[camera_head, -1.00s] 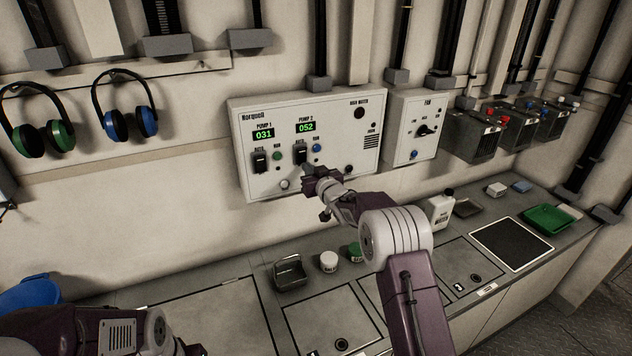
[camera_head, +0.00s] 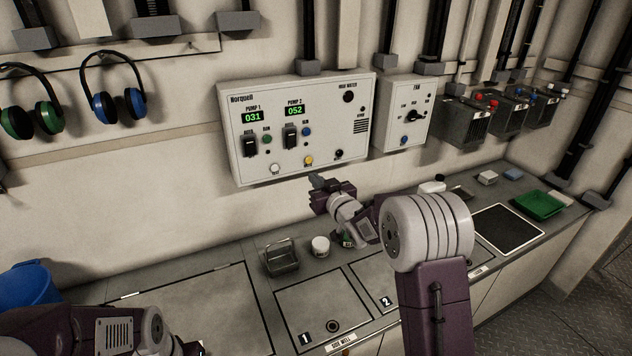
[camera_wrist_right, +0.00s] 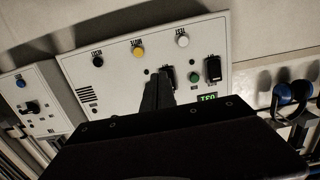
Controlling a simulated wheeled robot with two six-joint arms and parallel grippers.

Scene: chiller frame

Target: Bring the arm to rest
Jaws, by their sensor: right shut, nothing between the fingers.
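My right gripper (camera_head: 316,182) is shut and empty, in front of and just below the lower edge of the white pump panel (camera_head: 235,147). It is apart from the panel, with its fingers toward the wall. In the right wrist view the shut fingers (camera_wrist_right: 158,92) stand before the upside-down panel (camera_wrist_right: 215,50), overlapping a black switch. The panel's displays read 031 and 052. My left arm shows at the bottom left of the head view, but its gripper is not in view.
A counter (camera_head: 225,255) runs below the panel with a metal holder (camera_head: 281,257), a white jar (camera_head: 320,246) and a green tray (camera_head: 539,205). A fan box (camera_head: 403,110) is right of the panel. Blue (camera_head: 104,105) and green (camera_head: 17,122) ear defenders hang at the left.

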